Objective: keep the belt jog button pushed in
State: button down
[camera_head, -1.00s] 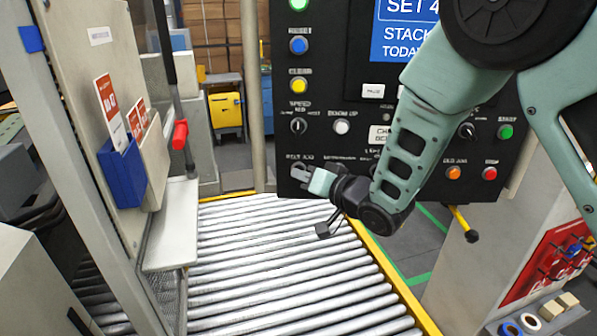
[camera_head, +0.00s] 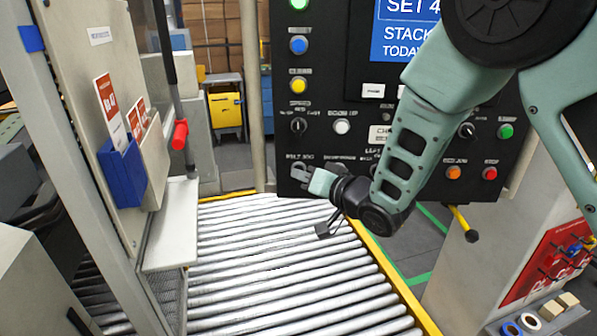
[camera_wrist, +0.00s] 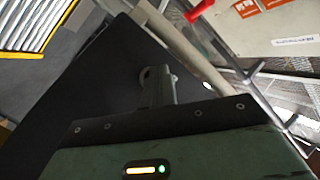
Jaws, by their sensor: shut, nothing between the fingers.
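Whether the button is pushed in cannot be seen.
A roller conveyor (camera_head: 280,265) runs below the panel, edged by a yellow rail (camera_head: 385,275). Above my gripper are a black selector knob (camera_head: 298,125), a white button (camera_head: 342,127) and a yellow button (camera_head: 298,86). A white cabinet with a blue leaflet holder (camera_head: 122,172) stands left.

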jog(key=shift+s, duration=0.75)
jog(key=shift+s, duration=0.1)
jog(key=s+b, duration=0.1)
jog(key=s, duration=0.1)
jog(key=s+b, duration=0.1)
jog(key=s, duration=0.2)
jog(key=shift+a, duration=0.2)
jog(key=shift+h, duration=0.3)
jog(key=s+d+n+g+h, duration=0.3)
jog(key=s+d+g+h, duration=0.2)
jog(key=s, duration=0.9)
jog(key=s+d+f+n+g+h, duration=0.1)
jog(key=s+d+n+g+h, duration=0.2)
jog(key=s+d+g, duration=0.4)
jog(key=s+h, duration=0.1)
jog(key=s, duration=0.6)
jog(key=shift+d+f+n+h, duration=0.3)
jog(key=shift+d+n+h, duration=0.05)
jog(key=shift+n+h, duration=0.05)
jog(key=shift+s, duration=0.1)
